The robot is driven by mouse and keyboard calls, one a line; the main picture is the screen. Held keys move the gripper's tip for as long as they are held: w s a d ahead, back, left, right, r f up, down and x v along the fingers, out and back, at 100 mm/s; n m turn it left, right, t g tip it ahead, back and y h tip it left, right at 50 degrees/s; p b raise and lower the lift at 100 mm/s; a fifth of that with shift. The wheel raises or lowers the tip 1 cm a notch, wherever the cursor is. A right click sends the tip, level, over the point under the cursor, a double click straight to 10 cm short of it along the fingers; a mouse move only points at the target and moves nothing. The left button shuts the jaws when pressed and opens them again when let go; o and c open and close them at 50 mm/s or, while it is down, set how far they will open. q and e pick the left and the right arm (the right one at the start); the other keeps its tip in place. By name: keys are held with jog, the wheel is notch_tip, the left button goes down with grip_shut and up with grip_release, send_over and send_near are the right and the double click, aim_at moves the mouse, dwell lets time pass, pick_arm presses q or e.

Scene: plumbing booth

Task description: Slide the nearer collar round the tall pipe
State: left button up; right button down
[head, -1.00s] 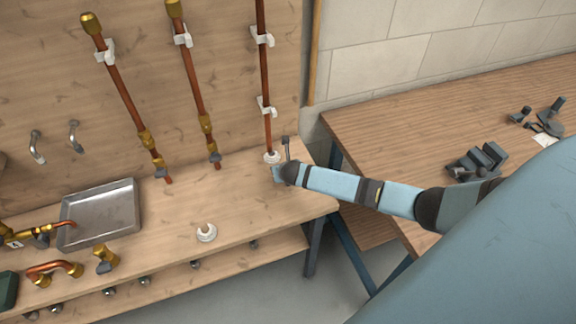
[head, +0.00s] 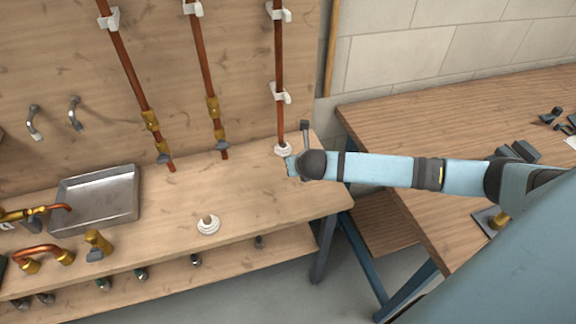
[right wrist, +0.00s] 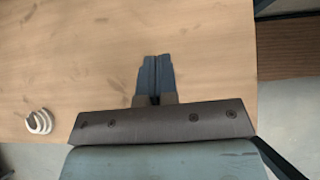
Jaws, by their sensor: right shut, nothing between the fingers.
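The nearer collar (head: 208,226), a white ring, lies on the bench near its front edge; it also shows at the left of the right wrist view (right wrist: 38,122), looking C-shaped. Another white collar (head: 283,150) sits at the foot of the tall copper pipe (head: 279,65), the rightmost on the back panel. My right gripper (head: 291,166) is beside that foot, slightly in front of it, well right of and behind the nearer collar. Its fingers (right wrist: 157,75) are shut and empty, over bare wood. My left gripper is out of view.
A metal tray (head: 97,199) and brass fittings (head: 97,243) are on the bench's left part. Two more copper pipes with brass valves (head: 213,108) stand on the panel. A side table (head: 420,120) is at right. Bench wood around the nearer collar is clear.

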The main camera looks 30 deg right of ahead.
aim_at(284, 154)
jog(key=shift+s+f, duration=0.1)
jog(key=shift+f, duration=0.05)
jog(key=x, duration=0.9)
jog(key=shift+w+d+f, duration=0.1)
jog(key=shift+w+f, duration=0.1)
jog(key=shift+w, duration=0.05)
jog(key=w, duration=0.3)
jog(key=shift+w+d, duration=0.1)
jog(key=shift+d, duration=0.3)
jog(key=shift+w+d, duration=0.1)
jog(key=shift+w, duration=0.3)
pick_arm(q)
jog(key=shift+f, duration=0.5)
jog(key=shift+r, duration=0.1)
pick_arm(e)
jog(key=shift+s, duration=0.1)
